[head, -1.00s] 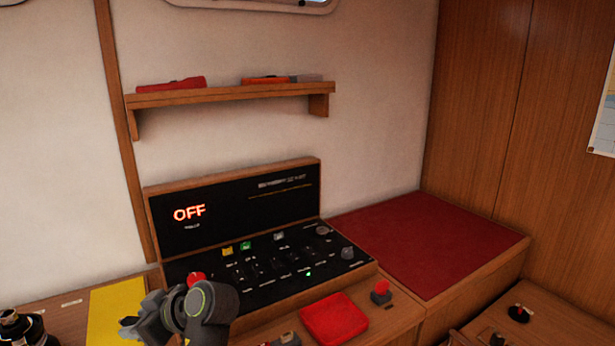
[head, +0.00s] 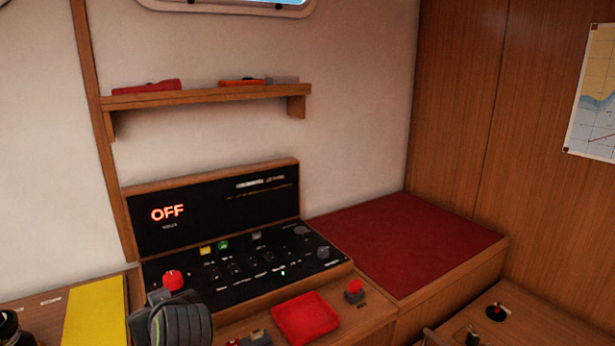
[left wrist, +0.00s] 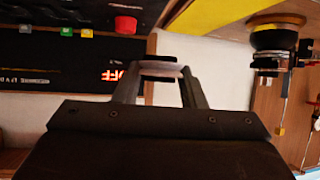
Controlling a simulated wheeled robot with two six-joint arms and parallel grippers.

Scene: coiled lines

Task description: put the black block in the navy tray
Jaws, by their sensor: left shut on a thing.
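My left gripper (left wrist: 158,78) is shut on a small dark thing, which looks like the black block (left wrist: 158,57). Its pale grey-pink lower edge shows between the fingertips, and the rest is partly hidden. In the head view only a dark, ridged part of my left arm shows at the bottom, in front of the instrument console; the fingertips and the held block cannot be made out there. No navy tray shows in either view. My right gripper is not in view.
The console (head: 150,245) has a lit OFF display, small switches and a red knob (head: 173,280). A red tray (head: 305,318) and a red-topped switch (head: 355,291) are on the ledge. A yellow panel (head: 95,312) is at left. The red-topped bench (head: 400,240) is clear.

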